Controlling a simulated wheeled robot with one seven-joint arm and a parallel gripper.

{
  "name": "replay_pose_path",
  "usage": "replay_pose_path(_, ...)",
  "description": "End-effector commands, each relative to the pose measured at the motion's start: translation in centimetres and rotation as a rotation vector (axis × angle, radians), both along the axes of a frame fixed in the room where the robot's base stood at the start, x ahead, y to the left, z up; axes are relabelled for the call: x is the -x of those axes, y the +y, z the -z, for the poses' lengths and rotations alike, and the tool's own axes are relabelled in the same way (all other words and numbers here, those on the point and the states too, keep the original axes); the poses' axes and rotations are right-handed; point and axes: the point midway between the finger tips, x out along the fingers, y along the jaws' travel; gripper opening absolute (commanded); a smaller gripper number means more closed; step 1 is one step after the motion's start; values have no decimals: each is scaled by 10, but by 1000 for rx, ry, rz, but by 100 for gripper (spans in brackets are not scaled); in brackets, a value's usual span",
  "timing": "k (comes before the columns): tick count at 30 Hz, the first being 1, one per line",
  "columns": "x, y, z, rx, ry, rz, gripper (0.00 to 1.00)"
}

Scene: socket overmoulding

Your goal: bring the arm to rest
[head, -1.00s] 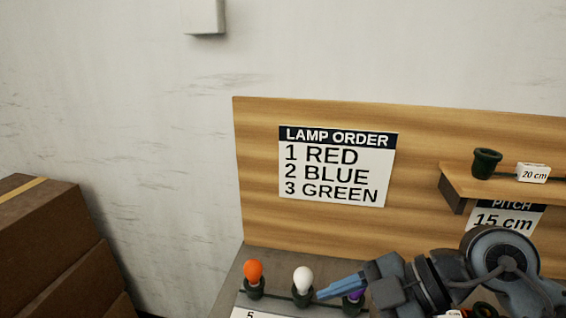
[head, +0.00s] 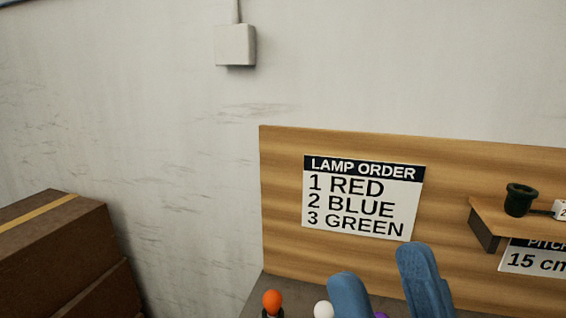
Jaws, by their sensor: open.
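My gripper (head: 385,285) shows at the bottom of the head view, right of centre. Its two blue fingers point up and stand apart, with nothing between them. It is in front of the wooden back board, below the lamp order sign (head: 363,197). The rest of my arm is below the picture's edge.
An orange bulb (head: 272,301), a white bulb (head: 323,310) and a bit of purple (head: 380,315) show along the bottom edge. A shelf (head: 485,226) with a dark socket (head: 519,200) is at right. Cardboard boxes (head: 60,245) stand at left. A wall box (head: 236,45) hangs above.

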Motion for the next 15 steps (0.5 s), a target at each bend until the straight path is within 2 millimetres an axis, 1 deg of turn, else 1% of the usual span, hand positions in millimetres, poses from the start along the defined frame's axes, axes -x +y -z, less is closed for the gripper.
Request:
replay_pose_path(1,7,-6,14,-40,65,34,57)
replay_pose_path(3,15,-18,34,-79,155,92,57)
replay_pose_path(5,24,-27,52,-101,238,139,57)
replay_pose_path(8,43,-43,87,-112,386,210,57)
replay_pose_path(9,52,-49,100,-109,447,235,57)
replay_pose_path(11,67,-57,121,-95,539,270,57)
replay_pose_path(12,78,-63,135,-79,603,292,57)
replay_pose_path(14,95,-73,155,-47,695,320,57)
replay_pose_path(15,108,-79,168,-21,757,337,57)
